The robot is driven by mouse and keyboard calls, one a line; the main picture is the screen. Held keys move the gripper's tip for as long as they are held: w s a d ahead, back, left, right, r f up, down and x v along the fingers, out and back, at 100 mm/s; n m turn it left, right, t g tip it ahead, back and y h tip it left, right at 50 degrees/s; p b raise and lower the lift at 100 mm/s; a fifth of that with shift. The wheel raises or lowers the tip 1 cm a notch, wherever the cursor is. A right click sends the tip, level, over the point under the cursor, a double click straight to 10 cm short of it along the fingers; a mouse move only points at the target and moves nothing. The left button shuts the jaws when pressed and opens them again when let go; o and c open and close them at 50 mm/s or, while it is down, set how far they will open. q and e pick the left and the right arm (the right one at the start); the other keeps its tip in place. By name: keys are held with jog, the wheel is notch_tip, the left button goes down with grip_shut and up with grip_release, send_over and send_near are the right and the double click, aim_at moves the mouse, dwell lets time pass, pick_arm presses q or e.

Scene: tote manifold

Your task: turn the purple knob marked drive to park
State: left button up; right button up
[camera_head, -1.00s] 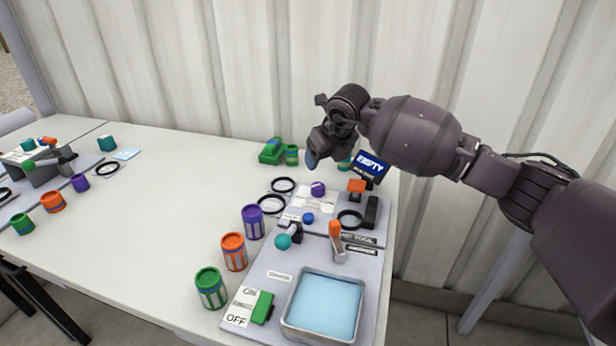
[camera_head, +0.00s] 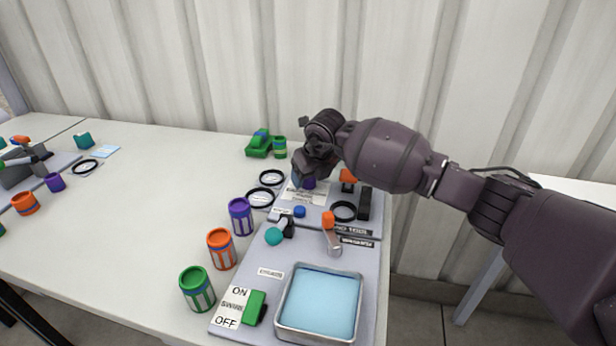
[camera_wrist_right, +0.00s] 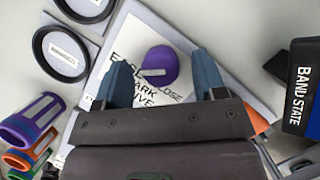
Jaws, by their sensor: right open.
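The purple knob (camera_wrist_right: 158,62) sits on a white lettered plate (camera_wrist_right: 185,38) in the right wrist view, with a small pale mark on its top. Words around it, partly hidden, seem to include PARK. In the head view the knob (camera_head: 309,183) is mostly hidden behind my right gripper (camera_head: 304,176). In the wrist view my right gripper (camera_wrist_right: 160,76) is open, its blue fingertips on either side of the knob with gaps. Whether they are down at the knob's height is hard to tell. My left gripper is out of view.
An orange lever (camera_head: 328,220), a teal ball handle (camera_head: 273,236) and a blue-filled tray (camera_head: 281,318) are nearer the front. Striped cans (camera_head: 221,249) stand left; the table's left middle is clear.

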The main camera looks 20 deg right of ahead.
jog(key=shift+f, duration=0.1)
jog(key=c, duration=0.9)
